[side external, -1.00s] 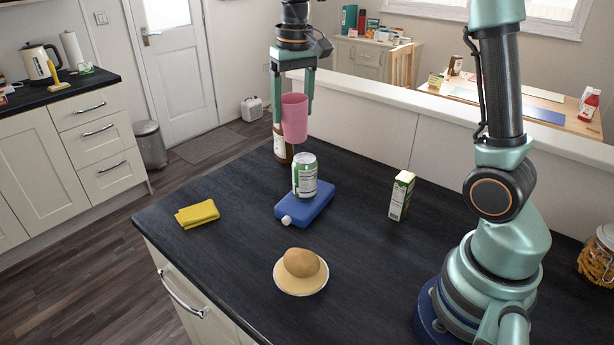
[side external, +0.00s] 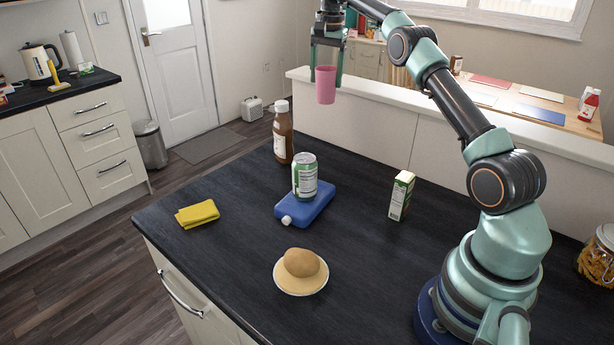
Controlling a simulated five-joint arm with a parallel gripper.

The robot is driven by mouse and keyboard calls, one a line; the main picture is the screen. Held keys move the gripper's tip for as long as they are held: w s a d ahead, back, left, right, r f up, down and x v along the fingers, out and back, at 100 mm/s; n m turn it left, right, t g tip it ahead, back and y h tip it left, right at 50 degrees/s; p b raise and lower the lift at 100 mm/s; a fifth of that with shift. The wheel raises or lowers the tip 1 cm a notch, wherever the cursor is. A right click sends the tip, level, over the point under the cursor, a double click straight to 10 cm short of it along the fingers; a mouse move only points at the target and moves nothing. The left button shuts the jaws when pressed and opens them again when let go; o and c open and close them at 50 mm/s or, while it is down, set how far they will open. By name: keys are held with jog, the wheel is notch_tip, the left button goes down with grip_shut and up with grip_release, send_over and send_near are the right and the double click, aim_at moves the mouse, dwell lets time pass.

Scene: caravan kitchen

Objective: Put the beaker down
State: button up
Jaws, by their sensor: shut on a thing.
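The beaker (side external: 325,88) is a pink tapered cup, upright in the air near the top middle of the side external view. My gripper (side external: 326,78) is shut on it, with one finger on each side, pointing down. The beaker is held above the far part of the dark worktop (side external: 245,260), near the raised white ledge. Nothing touches the beaker from below.
A brown sauce bottle (side external: 283,135) stands to the left of the beaker. A green can (side external: 305,176) stands on a blue flask (side external: 318,208). A small carton (side external: 401,196), yellow cloth (side external: 197,214) and potato (side external: 301,262) on a saucer (side external: 282,284) are nearer.

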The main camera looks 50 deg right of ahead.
jog(key=shift+s+d+f, duration=0.1)
jog(key=shift+d+f, duration=0.1)
jog(key=shift+d, duration=0.3)
jog(key=shift+f, duration=0.25)
notch_tip(320, 180, down, 19)
jog(key=shift+f, duration=0.15)
jog(key=shift+f, duration=0.15)
jog(key=o, duration=1.4)
